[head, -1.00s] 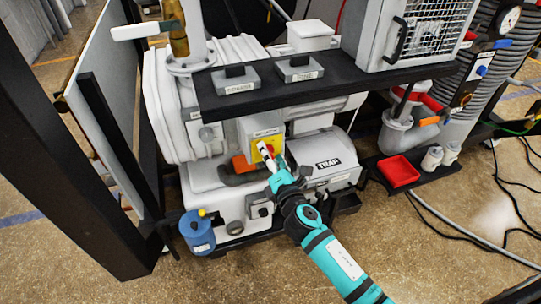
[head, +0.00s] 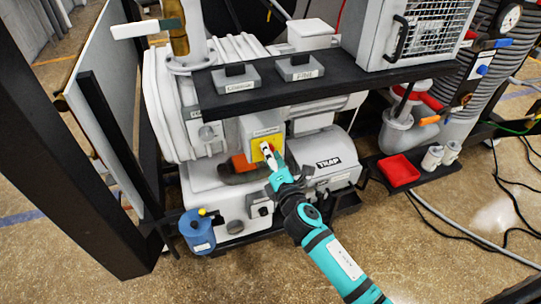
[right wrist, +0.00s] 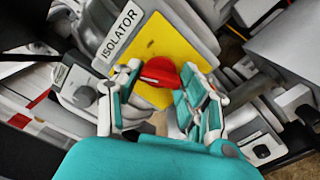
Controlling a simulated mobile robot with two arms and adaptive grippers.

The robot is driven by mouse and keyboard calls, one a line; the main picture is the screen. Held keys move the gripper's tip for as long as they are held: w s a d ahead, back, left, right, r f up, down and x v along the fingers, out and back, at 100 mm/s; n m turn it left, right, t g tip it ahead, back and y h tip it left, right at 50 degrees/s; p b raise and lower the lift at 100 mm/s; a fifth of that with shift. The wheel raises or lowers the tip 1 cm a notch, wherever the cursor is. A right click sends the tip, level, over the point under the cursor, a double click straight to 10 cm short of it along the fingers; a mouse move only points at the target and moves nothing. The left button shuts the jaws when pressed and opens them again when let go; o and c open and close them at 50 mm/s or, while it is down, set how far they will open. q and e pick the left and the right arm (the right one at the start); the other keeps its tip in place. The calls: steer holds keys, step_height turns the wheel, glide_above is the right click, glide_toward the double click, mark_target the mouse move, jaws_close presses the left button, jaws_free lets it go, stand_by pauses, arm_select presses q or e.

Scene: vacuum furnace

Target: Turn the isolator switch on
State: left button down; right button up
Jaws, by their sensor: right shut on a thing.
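The isolator switch is a red knob (right wrist: 158,72) on a yellow plate (right wrist: 170,42) with the label ISOLATOR (right wrist: 121,29) beside it. In the head view the yellow plate (head: 257,143) is on the front of a grey box on the pump, below the black shelf. My right gripper (head: 269,154) is at the plate and hides most of the knob. In the right wrist view its fingers (right wrist: 160,90) stand on either side of the knob and are shut on it. The knob looks turned aslant to the plate's edges. My left gripper is not in view.
A black shelf (head: 290,88) with two labelled switch boxes overhangs the pump (head: 205,175). An orange handle (head: 243,162) is just left of my right gripper.

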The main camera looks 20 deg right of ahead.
steer(key=m, duration=1)
steer(key=shift+m, duration=0.4)
stand_by(0.4)
steer(key=o, duration=1.2)
steer(key=shift+s, duration=0.1)
steer(key=s, duration=1.2)
steer(key=shift+d, duration=0.25)
steer(key=shift+w+f, duration=0.1)
